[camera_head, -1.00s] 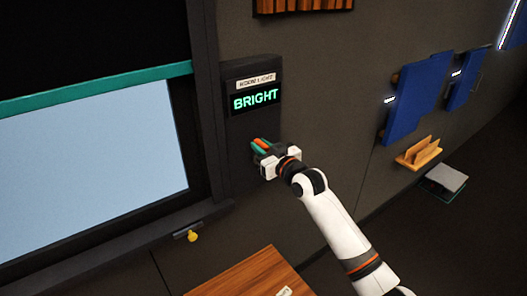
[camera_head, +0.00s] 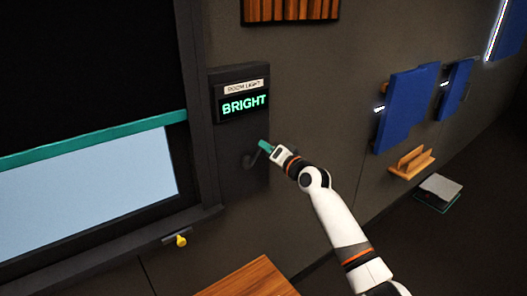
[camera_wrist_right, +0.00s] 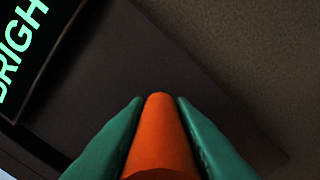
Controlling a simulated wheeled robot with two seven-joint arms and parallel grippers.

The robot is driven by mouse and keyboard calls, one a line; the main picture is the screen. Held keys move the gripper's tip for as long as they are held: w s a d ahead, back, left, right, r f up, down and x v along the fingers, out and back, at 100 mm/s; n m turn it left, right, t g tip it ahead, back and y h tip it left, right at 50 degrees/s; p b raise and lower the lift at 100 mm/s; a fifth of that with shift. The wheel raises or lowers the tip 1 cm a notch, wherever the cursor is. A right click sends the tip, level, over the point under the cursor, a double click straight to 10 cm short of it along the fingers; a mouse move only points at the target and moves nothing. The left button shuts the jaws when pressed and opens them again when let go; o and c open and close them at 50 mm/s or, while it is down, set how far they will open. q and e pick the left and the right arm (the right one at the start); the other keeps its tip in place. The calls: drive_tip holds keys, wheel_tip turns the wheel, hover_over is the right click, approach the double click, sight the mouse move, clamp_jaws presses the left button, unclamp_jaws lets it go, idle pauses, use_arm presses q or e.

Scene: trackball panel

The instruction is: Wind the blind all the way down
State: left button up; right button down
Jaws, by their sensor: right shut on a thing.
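The black blind (camera_head: 85,75) hangs over the window at the left of the head view. Its teal bottom bar (camera_head: 95,140) stands above a strip of bright pane (camera_head: 90,190), which shows down to the sill. A dark panel on the wall right of the window carries a small dark crank (camera_head: 249,160). My right gripper (camera_head: 264,146) is at this crank, its teal fingers closed on the handle. In the right wrist view, the orange crank handle (camera_wrist_right: 160,140) sits between both fingers, touching them. My left gripper is out of view.
A display (camera_head: 244,104) above the crank reads BRIGHT, under a ROOM LIGHT label. A yellow knob (camera_head: 181,241) is below the sill. A wooden surface (camera_head: 250,280) is at the bottom. Blue panels (camera_head: 405,108) and a wooden holder (camera_head: 411,163) are on the right wall.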

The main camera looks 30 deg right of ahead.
drive_tip(key=shift+w+d+f+m+b, duration=0.15)
drive_tip(key=shift+d+f+m, duration=0.25)
drive_tip(key=shift+f+m, duration=1.55)
drive_tip(key=shift+s+d+f+m+b, duration=0.1)
drive_tip(key=shift+d+f+m+b, duration=0.55)
drive_tip(key=shift+m, duration=2.35)
drive_tip(key=shift+w+d+f+m+p, duration=0.1)
drive_tip(key=shift+d+f+m+p, duration=0.1)
drive_tip(key=shift+f+m, duration=1.85)
drive_tip(key=shift+r+m, duration=0.3)
drive_tip(key=shift+m, duration=0.2)
drive_tip(key=c, duration=1.3)
unclamp_jaws()
drive_tip(key=shift+o, duration=0.2)
drive_tip(key=s+d+b, duration=0.1)
drive_tip(key=s, duration=1.1)
drive_tip(key=shift+d, duration=0.3)
drive_tip(key=shift+w, duration=0.1)
